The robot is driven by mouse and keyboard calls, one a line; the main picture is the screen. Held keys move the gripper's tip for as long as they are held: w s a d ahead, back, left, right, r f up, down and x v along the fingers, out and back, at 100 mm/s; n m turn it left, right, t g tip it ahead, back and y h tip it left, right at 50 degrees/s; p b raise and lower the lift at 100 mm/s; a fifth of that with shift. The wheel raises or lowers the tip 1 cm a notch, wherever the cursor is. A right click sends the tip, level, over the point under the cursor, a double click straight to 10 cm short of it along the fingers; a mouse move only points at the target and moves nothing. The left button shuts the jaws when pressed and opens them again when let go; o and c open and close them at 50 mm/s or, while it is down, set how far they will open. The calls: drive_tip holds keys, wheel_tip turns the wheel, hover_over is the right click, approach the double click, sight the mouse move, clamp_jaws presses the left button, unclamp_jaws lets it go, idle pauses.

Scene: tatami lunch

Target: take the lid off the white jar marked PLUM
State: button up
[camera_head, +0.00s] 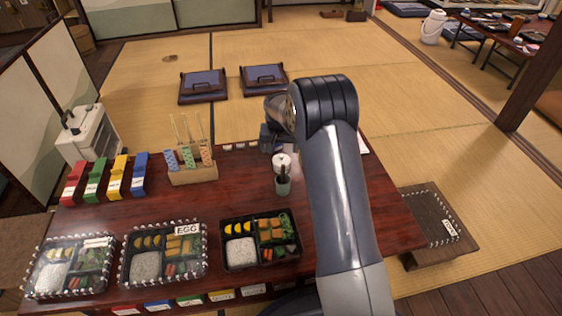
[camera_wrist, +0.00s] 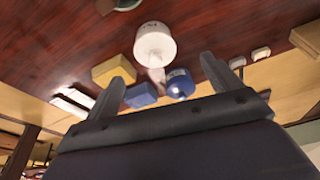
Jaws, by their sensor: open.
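A white jar (camera_wrist: 155,45) with a pale round top and small dark marking near its rim stands on the dark table in the wrist view; the marking is too small to read. In the head view a white round jar (camera_head: 281,161) shows just beside my arm, behind a green cup. My gripper (camera_wrist: 161,68) is open and empty, its two fingers spread wide on either side of the white jar and a blue jar (camera_wrist: 180,84). The white jar appears beyond the fingertips, apart from them. In the head view my arm partly hides the gripper.
A green cup (camera_head: 283,187) with dark items stands close to the white jar. A wooden holder (camera_head: 193,176) with sticks and coloured packets is to its left. Three bento boxes, one marked EGG (camera_head: 163,267), line the front edge. Coloured blocks (camera_head: 118,177) stand at the left.

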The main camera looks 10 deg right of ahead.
sight(281, 156)
drive_tip(key=b+x, duration=0.1)
drive_tip(key=x, duration=0.1)
drive_tip(key=b+x, duration=0.1)
drive_tip(key=x, duration=0.1)
drive_tip(key=d+b+x, duration=0.1)
drive_tip(key=x, duration=0.1)
drive_tip(key=shift+s+r, duration=0.1)
drive_tip(key=shift+w+f, duration=0.2)
drive_tip(key=shift+f, duration=0.15)
drive_tip(key=c, duration=1)
